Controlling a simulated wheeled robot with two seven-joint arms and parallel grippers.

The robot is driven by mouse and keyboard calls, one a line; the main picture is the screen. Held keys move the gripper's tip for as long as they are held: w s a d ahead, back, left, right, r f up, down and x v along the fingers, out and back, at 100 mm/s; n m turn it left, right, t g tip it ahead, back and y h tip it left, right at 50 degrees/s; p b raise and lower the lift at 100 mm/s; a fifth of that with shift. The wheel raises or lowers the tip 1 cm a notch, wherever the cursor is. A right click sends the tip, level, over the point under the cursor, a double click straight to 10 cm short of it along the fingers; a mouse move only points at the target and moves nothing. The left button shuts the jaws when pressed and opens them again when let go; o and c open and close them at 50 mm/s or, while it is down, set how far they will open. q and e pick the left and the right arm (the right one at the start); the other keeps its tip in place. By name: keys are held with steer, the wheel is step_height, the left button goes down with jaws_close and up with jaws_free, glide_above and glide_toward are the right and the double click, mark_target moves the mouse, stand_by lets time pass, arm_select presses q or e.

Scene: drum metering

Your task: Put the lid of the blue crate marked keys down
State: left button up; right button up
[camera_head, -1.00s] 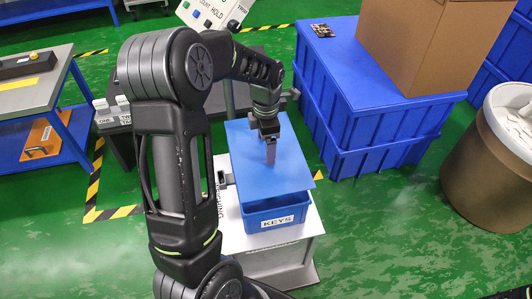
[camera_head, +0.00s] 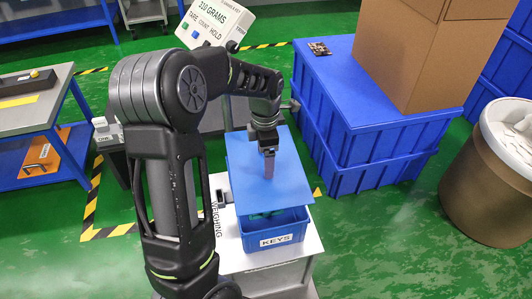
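The blue crate (camera_head: 290,231), with a white label reading KEYS on its front, stands on a pale stand. Its flat blue lid (camera_head: 290,186) is above it, set toward the back, with a gap at the front that shows the dark inside and something green. My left gripper (camera_head: 267,170) comes down over the middle of the lid and looks shut on a narrow upright piece there, seemingly the lid's grip; the fingertips are hard to make out. My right gripper is not in view.
A scale display (camera_head: 216,20) reading 310 GRAMS stands behind. Stacked blue crates (camera_head: 365,150) carrying a cardboard box (camera_head: 405,55) are to the right, near a brown drum (camera_head: 490,190). A table (camera_head: 35,110) is at the left. Green floor is clear at the lower right.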

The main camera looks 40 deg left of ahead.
mark_target(293, 172)
arm_select(q)
steer(key=shift+w+d+r+m, duration=0.1)
steer(key=shift+w+d+m, duration=0.1)
steer(key=shift+d+m, duration=0.3)
steer(key=d+m+p, duration=0.1)
steer(key=d+m, duration=0.1)
steer(key=m, duration=0.1)
steer(key=w+d+m+p, duration=0.1)
steer(key=d+m+p, duration=0.1)
steer(key=m, duration=0.2)
steer(key=w+d+m+p, duration=0.1)
steer(key=d+m, duration=0.2)
steer(key=shift+w+f+m, duration=0.1)
steer(key=shift+f+m, duration=0.3)
steer(key=d+f+m+p, duration=0.2)
steer(key=d+m+p, duration=0.2)
steer(key=d+m, duration=0.6)
steer(key=m, duration=0.6)
steer(key=shift+d+f+p, duration=0.2)
steer(key=shift+d+p, duration=0.1)
steer(key=shift+p, duration=0.1)
steer(key=shift+d, duration=0.1)
